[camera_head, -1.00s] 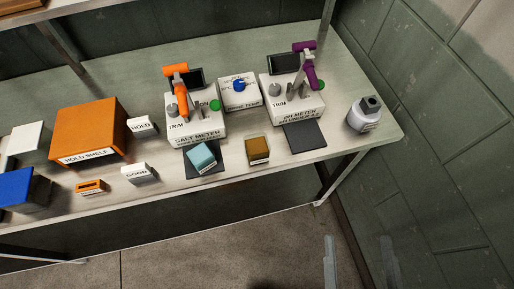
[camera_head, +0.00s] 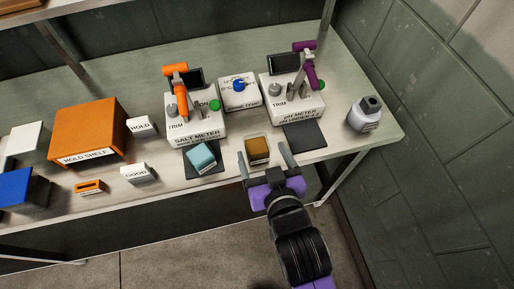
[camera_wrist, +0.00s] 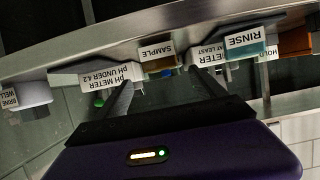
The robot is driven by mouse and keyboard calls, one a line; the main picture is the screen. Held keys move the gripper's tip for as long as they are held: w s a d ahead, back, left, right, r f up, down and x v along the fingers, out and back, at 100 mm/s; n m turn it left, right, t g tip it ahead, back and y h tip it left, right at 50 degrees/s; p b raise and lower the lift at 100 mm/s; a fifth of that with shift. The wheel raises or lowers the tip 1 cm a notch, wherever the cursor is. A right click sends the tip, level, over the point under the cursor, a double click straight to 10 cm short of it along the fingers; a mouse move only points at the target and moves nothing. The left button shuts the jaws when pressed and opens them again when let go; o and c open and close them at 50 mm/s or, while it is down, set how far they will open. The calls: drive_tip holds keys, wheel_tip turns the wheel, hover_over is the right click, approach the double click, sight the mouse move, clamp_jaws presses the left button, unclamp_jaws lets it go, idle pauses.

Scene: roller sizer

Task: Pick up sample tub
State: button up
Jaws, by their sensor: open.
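The sample tub is a small brown tub (camera_head: 257,150) standing on the bench near its front edge, between the two meters' dark pads. In the wrist view, which is upside down, the tub shows with its SAMPLE label (camera_wrist: 157,50) just beyond and between my fingers. My gripper (camera_head: 266,157) is open and empty at the front of the bench, its fingers pointing toward the tub, one on either side of it in the picture. The wrist view also shows the spread fingers (camera_wrist: 162,85). I cannot tell whether either finger touches the tub.
A teal rinse tub (camera_head: 202,157) sits on the pad left of the sample tub. Behind stand the salt meter (camera_head: 196,130) and pH meter (camera_head: 292,103). An empty dark pad (camera_head: 305,137) lies to the right. A grey bottle (camera_head: 365,114) stands near the bench's right end.

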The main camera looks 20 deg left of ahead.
sight(254, 139)
drive_tip(key=shift+w+f, duration=0.15)
drive_tip(key=shift+f, duration=0.1)
drive_tip(key=shift+a+p+x, duration=0.2)
drive_tip(key=shift+p+x, duration=0.4)
drive_tip(key=shift+x, duration=3.05)
drive_tip(key=shift+f, duration=0.1)
drive_tip(key=c, duration=1.6)
drive_tip(key=shift+o, duration=0.2)
